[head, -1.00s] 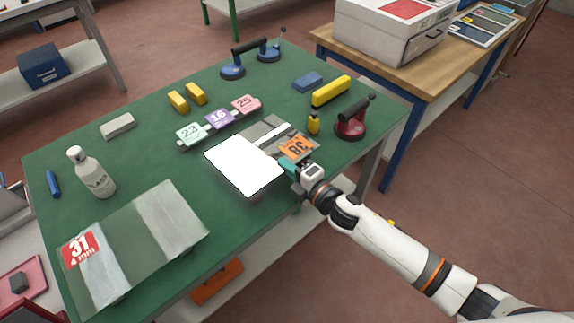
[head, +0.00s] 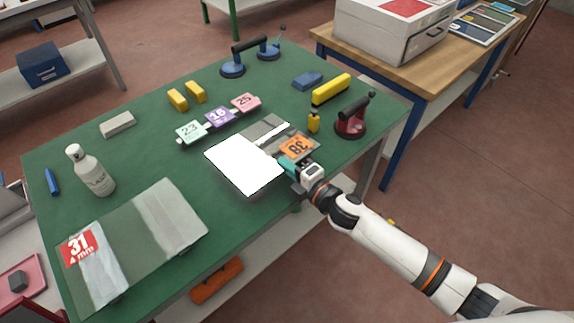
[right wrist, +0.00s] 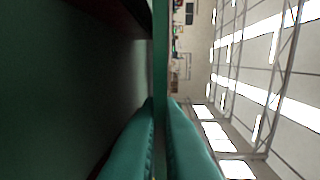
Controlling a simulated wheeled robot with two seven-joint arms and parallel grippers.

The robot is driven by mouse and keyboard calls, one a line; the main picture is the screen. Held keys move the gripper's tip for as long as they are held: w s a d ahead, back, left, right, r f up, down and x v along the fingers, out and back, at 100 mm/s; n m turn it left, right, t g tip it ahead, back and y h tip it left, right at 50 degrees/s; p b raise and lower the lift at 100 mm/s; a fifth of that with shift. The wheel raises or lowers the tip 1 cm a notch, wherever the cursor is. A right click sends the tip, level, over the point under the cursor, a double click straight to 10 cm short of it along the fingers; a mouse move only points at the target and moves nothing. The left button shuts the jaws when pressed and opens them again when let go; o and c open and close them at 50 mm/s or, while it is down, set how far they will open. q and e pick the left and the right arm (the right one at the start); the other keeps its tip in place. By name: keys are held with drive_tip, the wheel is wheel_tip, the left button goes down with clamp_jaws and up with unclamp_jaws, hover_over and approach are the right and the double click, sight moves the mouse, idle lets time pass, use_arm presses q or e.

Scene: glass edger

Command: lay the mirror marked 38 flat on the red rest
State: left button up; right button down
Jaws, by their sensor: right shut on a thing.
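The mirror marked 38 (head: 263,177) is a flat plate near the table's right front edge. Much of it reflects bright white, with an orange 38 label (head: 296,146) at its right corner. My right gripper (head: 290,167) is shut on its front right edge, beside the label. In the right wrist view the plate's thin edge (right wrist: 160,45) runs between the teal fingers (right wrist: 161,125), with the dark green table side left and ceiling reflections right. It looks about level; I cannot tell its height above the table. I cannot clearly identify the red rest. My left gripper is out of view.
On the green table (head: 140,150), a glass sheet marked 31 (head: 140,235), a white bottle (head: 90,172), number tags (head: 218,117), yellow blocks (head: 186,96) and a red suction lifter (head: 351,122) lie around the mirror. A wooden bench (head: 335,45) stands behind right.

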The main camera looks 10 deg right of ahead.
drive_tip(key=shift+f, duration=0.15)
drive_tip(key=c, duration=1.5)
unclamp_jaws()
drive_tip(key=shift+c, duration=0.2)
drive_tip(key=shift+f, duration=0.2)
drive_tip(key=shift+b+v, duration=0.9)
drive_tip(key=shift+v, duration=5.2)
